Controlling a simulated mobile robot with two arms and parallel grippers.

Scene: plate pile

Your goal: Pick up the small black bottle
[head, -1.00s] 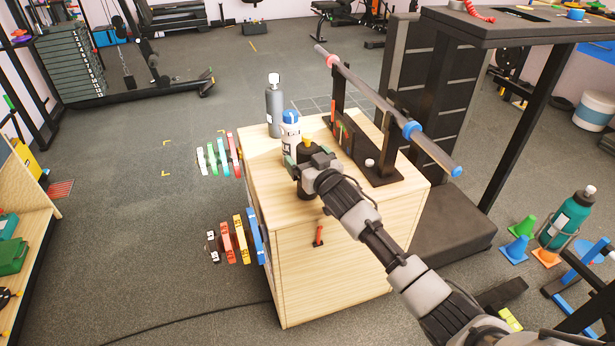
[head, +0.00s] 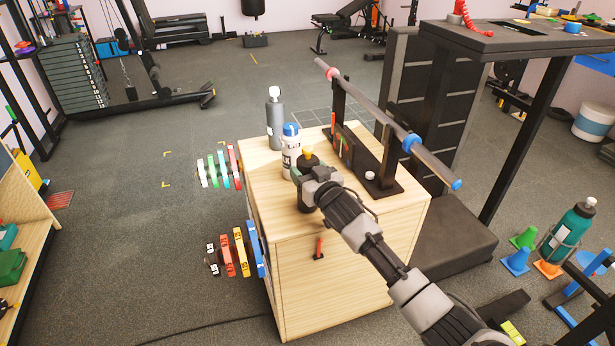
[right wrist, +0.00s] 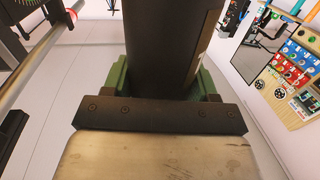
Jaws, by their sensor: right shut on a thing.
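The small black bottle (head: 308,160) with a yellow top stands upright near the front left of the wooden cabinet's top (head: 350,215). My right gripper (head: 311,180) reaches it from the front right and is shut around its body. In the right wrist view the dark bottle (right wrist: 168,45) rises between the green-padded fingers of the gripper (right wrist: 163,80). I cannot tell whether its base is clear of the cabinet top. My left gripper is not in view.
A white bottle with a blue cap (head: 290,155) stands close behind the black one, and a grey bottle (head: 274,122) farther back. A barbell (head: 385,118) on a dark rack (head: 350,150) is to the right. Coloured plates (head: 240,250) hang on the cabinet's left side.

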